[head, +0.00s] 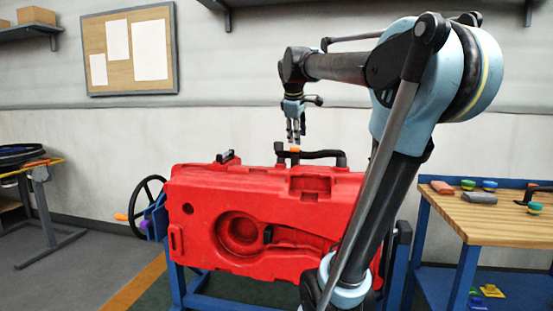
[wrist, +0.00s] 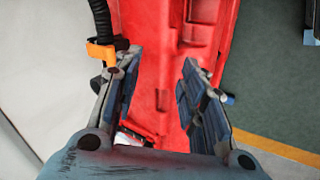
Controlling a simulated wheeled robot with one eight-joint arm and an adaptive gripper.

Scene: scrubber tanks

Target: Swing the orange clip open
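The orange clip (head: 294,150) is a small piece on top of the red tank (head: 200,205), at the end of a black hose (head: 320,154). In the wrist view the orange clip (wrist: 101,52) sits by the ribbed black hose (wrist: 101,18), just left of my left finger and outside the gap between the fingers. My gripper (head: 293,140) points down just above the clip. In the wrist view my gripper (wrist: 160,66) has its fingers apart with nothing between them, over the red tank (wrist: 170,70). I cannot tell whether the left finger touches the clip.
The tank rests on a blue frame (head: 178,285), with a black wheel (head: 148,205) at its left. A wooden workbench (head: 500,220) with several small items stands at right. A wall is behind the tank. The air above the tank's left part is clear.

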